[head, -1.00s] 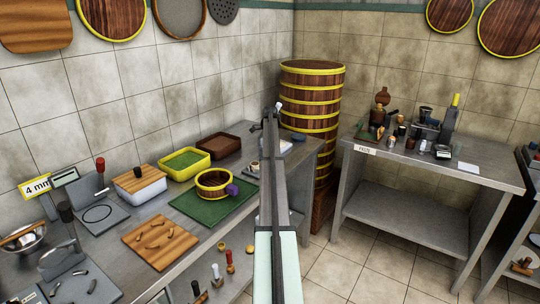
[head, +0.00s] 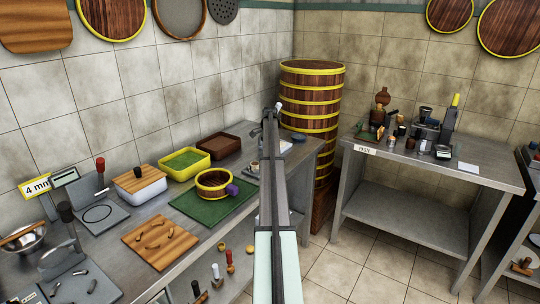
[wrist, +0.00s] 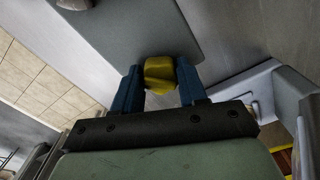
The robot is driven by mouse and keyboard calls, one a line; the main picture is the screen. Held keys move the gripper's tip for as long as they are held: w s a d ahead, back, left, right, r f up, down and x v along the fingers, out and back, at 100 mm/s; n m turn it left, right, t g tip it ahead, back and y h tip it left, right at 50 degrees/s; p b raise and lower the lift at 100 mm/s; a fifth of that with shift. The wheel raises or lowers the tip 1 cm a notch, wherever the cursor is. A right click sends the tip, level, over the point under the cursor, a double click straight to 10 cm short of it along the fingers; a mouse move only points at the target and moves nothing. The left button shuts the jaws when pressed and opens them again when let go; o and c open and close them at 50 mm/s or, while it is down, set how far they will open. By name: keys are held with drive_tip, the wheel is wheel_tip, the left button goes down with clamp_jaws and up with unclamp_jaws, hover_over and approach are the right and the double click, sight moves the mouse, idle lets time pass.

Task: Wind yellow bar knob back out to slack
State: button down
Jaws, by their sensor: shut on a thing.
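In the wrist view my gripper (wrist: 159,70) has its two blue fingers on either side of the yellow knob (wrist: 160,76), shut on it. The knob is a small, faceted yellow block at the edge of a flat grey plate (wrist: 150,35). How far the knob is wound in or out cannot be told. In the head view my arm reaches toward the far end of the left bench, and I cannot make out the fingers or the knob there.
The left bench holds a green mat (head: 186,207) with a small yellow-banded steamer ring (head: 212,183), a yellow tray (head: 182,162) and a brown tray (head: 218,146). A tall steamer tower (head: 312,90) stands in the corner. A second table (head: 478,178) at right carries several small tools.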

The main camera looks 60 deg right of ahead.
drive_tip(key=n, duration=0.4)
drive_tip(key=shift+f, duration=0.1)
drive_tip(key=n, duration=0.4)
drive_tip(key=shift+a, duration=0.1)
drive_tip(key=c, duration=0.8)
unclamp_jaws()
drive_tip(key=shift+f, duration=0.1)
drive_tip(key=shift+r, duration=0.2)
drive_tip(key=shift+r, duration=2.45)
